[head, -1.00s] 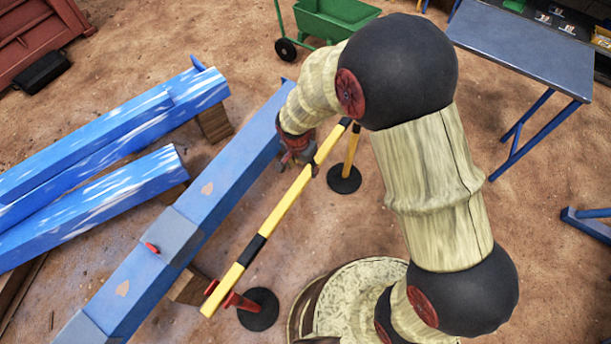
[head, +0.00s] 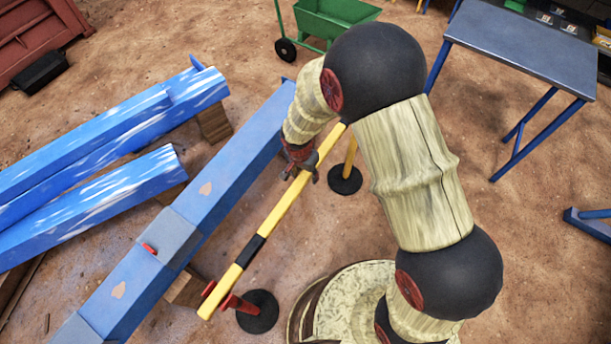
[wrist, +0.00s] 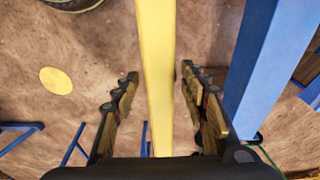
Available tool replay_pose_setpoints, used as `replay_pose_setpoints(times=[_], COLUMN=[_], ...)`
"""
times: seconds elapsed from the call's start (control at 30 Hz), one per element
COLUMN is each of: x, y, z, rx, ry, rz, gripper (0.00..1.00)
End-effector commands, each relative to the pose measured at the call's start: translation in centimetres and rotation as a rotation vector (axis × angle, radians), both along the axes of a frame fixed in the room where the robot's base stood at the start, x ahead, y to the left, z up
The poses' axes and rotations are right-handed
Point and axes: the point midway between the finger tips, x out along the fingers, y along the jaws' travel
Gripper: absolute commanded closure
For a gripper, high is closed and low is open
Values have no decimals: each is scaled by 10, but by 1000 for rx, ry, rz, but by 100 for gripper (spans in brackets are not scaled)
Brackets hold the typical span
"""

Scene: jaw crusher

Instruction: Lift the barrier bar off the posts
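The barrier bar (head: 275,215), yellow with black bands, runs diagonally in the head view. Its near end lies at the red holder (head: 236,302) of the near post, which has a round black base (head: 258,311). The yellow far post (head: 350,157) stands on another black base (head: 345,181); the bar's far end is partly hidden by my arm. My gripper (head: 303,172) is at the bar's far half. In the wrist view, the bar (wrist: 156,50) passes between the fingers of my gripper (wrist: 158,76), which are open, with a visible gap on each side.
A long blue beam (head: 230,180) runs beside the bar on the left, close to my gripper. More blue beams (head: 95,200) lie farther left. A blue table (head: 525,50) stands at upper right, a green cart (head: 325,20) at the top. Open dirt floor lies between.

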Motion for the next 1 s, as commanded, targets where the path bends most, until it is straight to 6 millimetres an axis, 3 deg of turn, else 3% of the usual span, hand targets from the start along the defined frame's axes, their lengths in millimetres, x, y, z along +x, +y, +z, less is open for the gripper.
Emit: replay_pose_setpoints(times=[0.7,1.0], x=[0,0], y=[0,0], z=[0,0], rx=[0,0], ry=[0,0], rz=[0,0], gripper=[99,100])
